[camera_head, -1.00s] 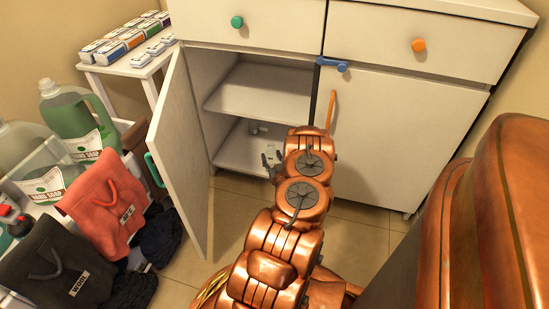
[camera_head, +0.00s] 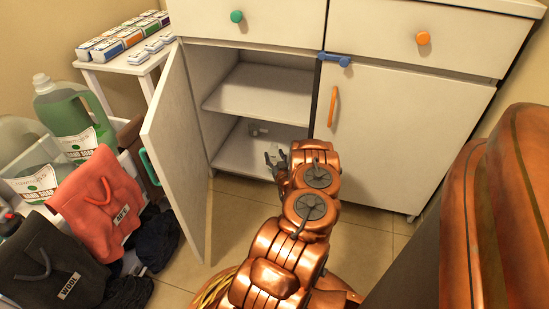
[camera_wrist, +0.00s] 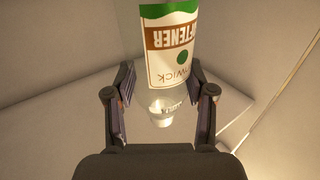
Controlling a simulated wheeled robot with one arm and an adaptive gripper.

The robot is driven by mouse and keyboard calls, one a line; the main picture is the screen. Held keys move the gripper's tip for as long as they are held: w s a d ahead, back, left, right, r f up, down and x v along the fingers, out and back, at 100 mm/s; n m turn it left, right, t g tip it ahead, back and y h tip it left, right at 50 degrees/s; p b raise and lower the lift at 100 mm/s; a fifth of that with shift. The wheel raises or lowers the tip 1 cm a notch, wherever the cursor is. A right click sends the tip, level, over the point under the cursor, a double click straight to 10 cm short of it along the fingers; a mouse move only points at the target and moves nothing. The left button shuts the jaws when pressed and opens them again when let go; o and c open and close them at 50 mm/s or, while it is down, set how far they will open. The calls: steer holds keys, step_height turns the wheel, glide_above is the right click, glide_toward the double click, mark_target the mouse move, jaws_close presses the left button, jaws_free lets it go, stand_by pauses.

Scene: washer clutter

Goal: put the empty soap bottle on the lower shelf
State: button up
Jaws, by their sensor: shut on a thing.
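In the wrist view a clear bottle (camera_wrist: 181,45) with a white, brown and green label stands between the fingers of my gripper (camera_wrist: 160,112). The label reads upside down and ends in "FTENER". The gripper is shut on the bottle's clear part. In the head view my gripper (camera_head: 276,162) is at the front of the open cabinet's lower shelf (camera_head: 236,155). Small pale shapes show just behind the gripper there; I cannot tell whether they are the bottle. My arm hides the right part of that shelf.
The left cabinet door (camera_head: 178,150) stands open beside the opening. An upper shelf (camera_head: 262,92) is bare. The right door (camera_head: 400,140) is shut. Hand soap jugs (camera_head: 75,120), a red bag (camera_head: 100,205) and a dark bag (camera_head: 50,265) crowd the left.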

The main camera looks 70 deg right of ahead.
steer(key=shift+f, duration=0.15)
steer(key=o, duration=1)
steer(key=shift+o, duration=0.2)
steer(key=shift+r, duration=0.2)
steer(key=shift+s+a, duration=0.15)
steer(key=p+v, duration=0.2)
steer(key=v, duration=0.9)
steer(key=shift+s+a+p, duration=0.2)
steer(key=shift+p, duration=0.15)
steer(key=shift+w, duration=0.1)
